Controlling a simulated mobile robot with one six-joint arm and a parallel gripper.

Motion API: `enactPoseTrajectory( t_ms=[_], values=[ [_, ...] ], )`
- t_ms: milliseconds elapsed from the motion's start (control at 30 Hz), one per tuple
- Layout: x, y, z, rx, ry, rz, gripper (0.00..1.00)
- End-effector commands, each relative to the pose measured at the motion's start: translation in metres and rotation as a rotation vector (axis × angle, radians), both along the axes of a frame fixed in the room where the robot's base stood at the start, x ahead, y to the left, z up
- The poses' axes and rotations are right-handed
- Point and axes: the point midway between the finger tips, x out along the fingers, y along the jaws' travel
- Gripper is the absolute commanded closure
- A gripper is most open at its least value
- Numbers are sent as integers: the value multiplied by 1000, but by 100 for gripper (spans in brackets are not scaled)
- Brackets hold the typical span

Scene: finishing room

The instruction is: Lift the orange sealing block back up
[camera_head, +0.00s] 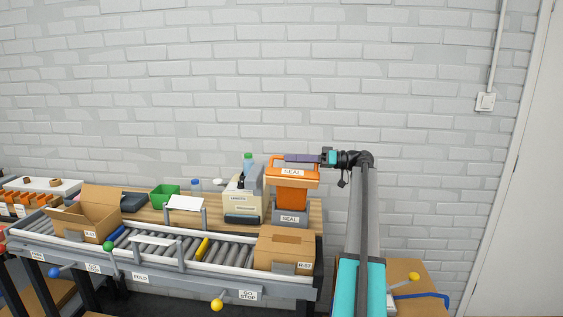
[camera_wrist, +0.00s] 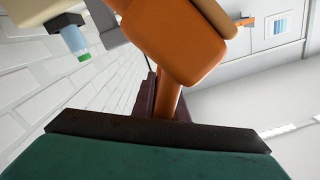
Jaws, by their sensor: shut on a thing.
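The orange sealing block (camera_head: 292,195), with a white SEAL label on its upper part, is above a grey base (camera_head: 290,219) that also reads SEAL. I cannot tell whether a gap separates them. My gripper (camera_head: 300,158) reaches in from the right at the top of the block. In the wrist view, my gripper (camera_wrist: 166,105) is shut on the block's orange bar, between its dark fingers. The rounded orange body (camera_wrist: 178,45) fills the upper middle of that view. The far finger is partly hidden.
A roller conveyor (camera_head: 150,250) runs in front, with a closed carton (camera_head: 285,248) at its right end and an open carton (camera_head: 92,212) at left. A beige dispenser (camera_head: 243,200) with a green-capped bottle (camera_head: 248,160) stands close left of the block. A green bin (camera_head: 163,196) is farther left.

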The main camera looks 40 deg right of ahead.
Motion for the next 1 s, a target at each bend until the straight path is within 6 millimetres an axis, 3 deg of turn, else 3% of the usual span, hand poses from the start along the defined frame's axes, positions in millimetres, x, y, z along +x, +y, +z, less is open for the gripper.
enactPoseTrajectory(
  t_ms=[33,367,400,500,700,1000],
  values=[
    [-3,-7,-2,-4,5,-12,100],
    [-2,-7,-2,-5,6,-13,100],
    [-2,-7,-3,-5,6,-13,81],
    [-3,-8,-3,0,3,-9,69],
    [0,-2,-2,-1,3,-2,69],
    [-6,-8,-2,-1,1,0,69]
  ],
)
